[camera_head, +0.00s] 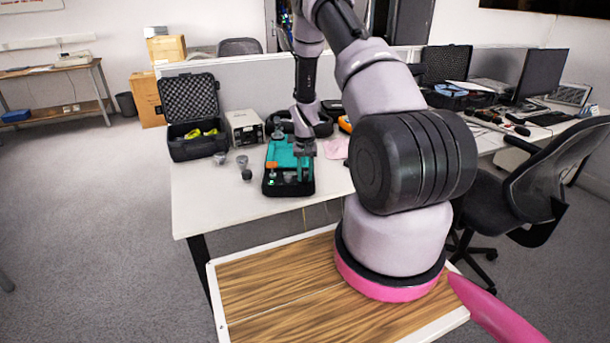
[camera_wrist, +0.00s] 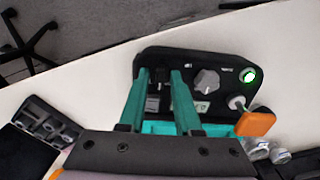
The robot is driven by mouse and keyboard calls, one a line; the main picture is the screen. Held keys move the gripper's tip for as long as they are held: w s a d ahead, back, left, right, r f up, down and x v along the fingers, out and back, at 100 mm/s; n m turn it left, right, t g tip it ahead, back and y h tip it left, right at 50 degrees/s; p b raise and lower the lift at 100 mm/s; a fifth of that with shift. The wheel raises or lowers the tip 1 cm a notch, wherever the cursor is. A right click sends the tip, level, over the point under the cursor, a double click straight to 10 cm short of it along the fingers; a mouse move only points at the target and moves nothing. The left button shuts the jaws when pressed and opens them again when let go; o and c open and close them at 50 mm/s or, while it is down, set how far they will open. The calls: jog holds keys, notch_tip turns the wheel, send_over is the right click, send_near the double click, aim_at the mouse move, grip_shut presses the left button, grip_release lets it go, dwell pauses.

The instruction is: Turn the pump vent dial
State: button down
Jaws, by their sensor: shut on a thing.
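The pump is a black unit (camera_wrist: 222,62) with a teal body, lying on the white table; it also shows in the head view (camera_head: 270,189). Its panel carries a grey pointer dial (camera_wrist: 207,80), a green-lit button (camera_wrist: 248,75) and a small knob (camera_wrist: 237,102) beside an orange tag (camera_wrist: 255,124). My gripper (camera_wrist: 160,74) has teal fingers, pointing down at the panel, left of the grey dial in the wrist view. They are shut on a small black part (camera_wrist: 162,80), mostly hidden between them. I cannot tell which control is the vent dial.
An open black case (camera_head: 195,130) and a beige box (camera_head: 245,128) stand behind and left of the pump. Small grey weights (camera_head: 242,162) sit left of it. The table's front left (camera_head: 205,205) is clear.

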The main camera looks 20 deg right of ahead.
aim_at(305, 176)
jog(key=m, duration=0.4)
jog(key=shift+m, duration=0.3)
jog(key=shift+a+m, duration=0.1)
jog(key=shift+m, duration=2.1)
jog(key=c, duration=0.6)
grip_release()
notch_tip(305, 176, up, 11)
jog(key=shift+f, duration=0.1)
